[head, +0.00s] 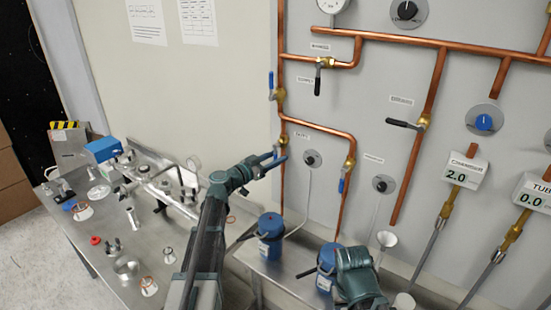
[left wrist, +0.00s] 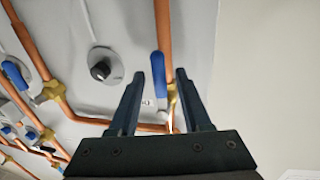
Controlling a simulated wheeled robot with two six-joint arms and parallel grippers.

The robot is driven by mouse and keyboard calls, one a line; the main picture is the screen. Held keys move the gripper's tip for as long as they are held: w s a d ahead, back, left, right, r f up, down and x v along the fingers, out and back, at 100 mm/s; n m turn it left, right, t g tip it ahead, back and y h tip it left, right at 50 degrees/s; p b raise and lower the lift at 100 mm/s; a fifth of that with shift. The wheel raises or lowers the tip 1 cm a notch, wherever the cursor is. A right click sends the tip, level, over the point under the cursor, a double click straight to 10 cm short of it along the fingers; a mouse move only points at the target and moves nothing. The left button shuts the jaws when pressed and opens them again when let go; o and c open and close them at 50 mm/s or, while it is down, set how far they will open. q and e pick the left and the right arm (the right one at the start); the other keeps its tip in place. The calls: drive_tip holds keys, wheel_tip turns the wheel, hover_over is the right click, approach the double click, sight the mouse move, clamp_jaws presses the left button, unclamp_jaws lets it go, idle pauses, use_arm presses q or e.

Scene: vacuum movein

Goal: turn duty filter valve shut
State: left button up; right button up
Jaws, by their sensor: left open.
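A brass valve (head: 283,140) sits on the left copper pipe, below a side branch, beside a small label I cannot read surely. Its blue handle (left wrist: 160,76) lies about along the pipe in the left wrist view. My left gripper (head: 282,156) is open at this valve; it also shows in the left wrist view (left wrist: 160,78). Its two fingers stand either side of the handle in that picture, with no clear contact. In the head view the gripper partly covers the handle. My right gripper (head: 358,275) is low at the right; its fingertips cannot be made out.
Another brass valve (head: 349,163) with a blue handle hangs on the right branch. A black knob (head: 312,158) lies between the two pipes. Blue canisters (head: 270,238) stand on a low metal shelf. A cluttered steel bench (head: 110,262) is at the left.

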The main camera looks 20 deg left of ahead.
use_arm(q)
clamp_jaws()
idle(1.3)
